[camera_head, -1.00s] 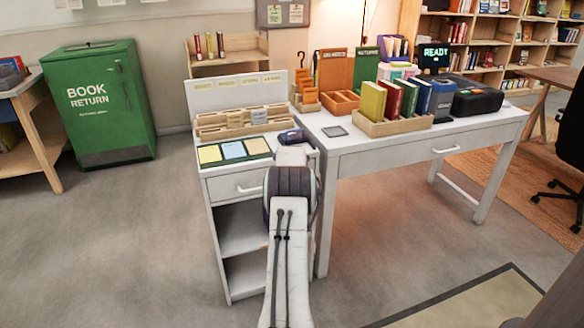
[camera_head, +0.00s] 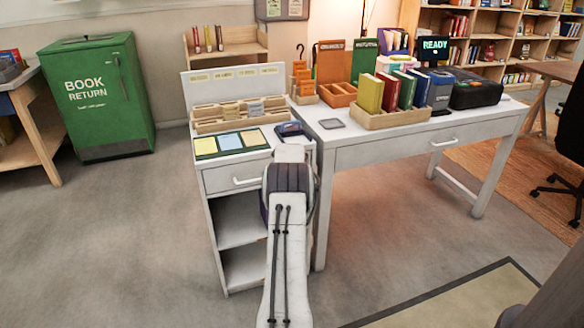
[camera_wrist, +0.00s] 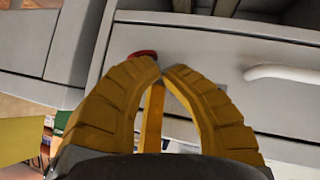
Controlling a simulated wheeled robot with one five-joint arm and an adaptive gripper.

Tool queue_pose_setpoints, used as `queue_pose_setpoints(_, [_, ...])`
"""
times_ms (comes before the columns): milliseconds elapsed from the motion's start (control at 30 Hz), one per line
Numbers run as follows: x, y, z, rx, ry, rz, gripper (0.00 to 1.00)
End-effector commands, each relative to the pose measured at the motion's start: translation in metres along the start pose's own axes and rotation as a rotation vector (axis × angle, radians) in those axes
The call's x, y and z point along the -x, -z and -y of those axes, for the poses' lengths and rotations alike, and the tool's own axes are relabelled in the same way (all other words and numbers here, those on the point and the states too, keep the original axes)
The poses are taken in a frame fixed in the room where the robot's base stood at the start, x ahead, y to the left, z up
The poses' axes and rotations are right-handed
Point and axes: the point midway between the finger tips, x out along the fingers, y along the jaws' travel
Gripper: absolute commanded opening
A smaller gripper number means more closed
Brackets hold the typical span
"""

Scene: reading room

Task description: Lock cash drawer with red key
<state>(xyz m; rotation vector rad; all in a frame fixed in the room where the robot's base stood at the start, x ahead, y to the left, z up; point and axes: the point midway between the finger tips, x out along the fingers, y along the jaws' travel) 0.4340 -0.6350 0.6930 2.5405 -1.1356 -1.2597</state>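The cash drawer (camera_head: 222,179) is in the small white cabinet and looks shut, with a white handle. In the wrist view, which looks upside down, the drawer front (camera_wrist: 215,62) fills the middle and its handle (camera_wrist: 283,72) is at the right. My gripper (camera_wrist: 163,66) has its yellow fingertips together at the drawer front, beside the handle. A red piece, apparently the red key (camera_wrist: 143,54), shows at the fingertips, partly hidden by the left finger. The fingers look shut on it. The lock is hidden. In the head view my arm hides the gripper.
A white desk (camera_head: 352,157) adjoins the cabinet at the right, with a wooden book tray (camera_head: 392,119) on it. Card trays (camera_head: 240,112) and a coloured sheet (camera_head: 205,147) lie on the cabinet. A green book return bin (camera_head: 100,100) stands left. The floor between is clear.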

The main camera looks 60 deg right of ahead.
Motion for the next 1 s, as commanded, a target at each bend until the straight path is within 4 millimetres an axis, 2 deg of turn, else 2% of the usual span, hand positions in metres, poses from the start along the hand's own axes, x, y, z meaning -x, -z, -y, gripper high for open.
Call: queue_pose_setpoints(1000, [-0.017, -0.019, 0.011, -0.001, 0.003, 0.005, 0.0])
